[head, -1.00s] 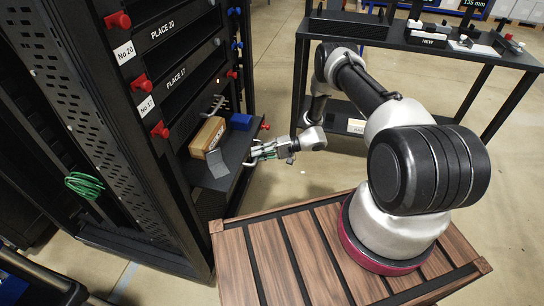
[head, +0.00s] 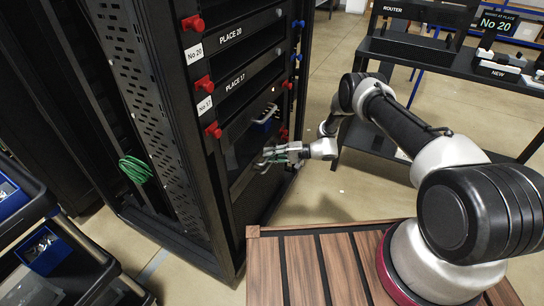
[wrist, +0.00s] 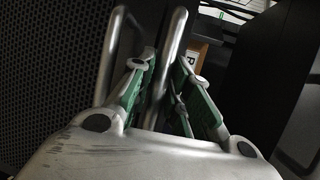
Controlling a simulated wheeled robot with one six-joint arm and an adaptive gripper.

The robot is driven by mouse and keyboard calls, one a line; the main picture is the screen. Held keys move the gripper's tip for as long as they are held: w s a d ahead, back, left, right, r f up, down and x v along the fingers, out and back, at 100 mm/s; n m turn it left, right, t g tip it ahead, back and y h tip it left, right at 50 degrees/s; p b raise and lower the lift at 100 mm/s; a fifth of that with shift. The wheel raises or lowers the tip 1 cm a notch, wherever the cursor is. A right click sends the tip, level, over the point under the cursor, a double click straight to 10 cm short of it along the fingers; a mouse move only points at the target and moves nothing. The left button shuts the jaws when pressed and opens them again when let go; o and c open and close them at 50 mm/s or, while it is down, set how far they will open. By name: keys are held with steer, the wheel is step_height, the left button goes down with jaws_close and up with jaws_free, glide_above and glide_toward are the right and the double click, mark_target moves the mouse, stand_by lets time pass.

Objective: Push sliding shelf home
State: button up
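The sliding shelf (head: 243,182) sits in the rack below the PLACE 17 panel, its front close to the rack face. Whether it is fully flush cannot be told. My gripper (head: 268,158) is at its front. In the wrist view, a silver bar handle (wrist: 172,50) runs between the green-padded fingers (wrist: 167,88), which close in on both sides of it. A second silver bar (wrist: 109,55) stands to the left. A brown box (wrist: 196,56) shows partly behind the right finger. A blue item (head: 265,119) shows at the shelf's far end.
The black rack (head: 180,130) carries red knobs (head: 204,84) and a green cable coil (head: 135,169). A dark table (head: 420,50) stands behind my arm. A cart with blue bins (head: 45,250) is at lower left. Floor is clear between rack and table.

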steer(key=v, duration=1.2)
stand_by(0.4)
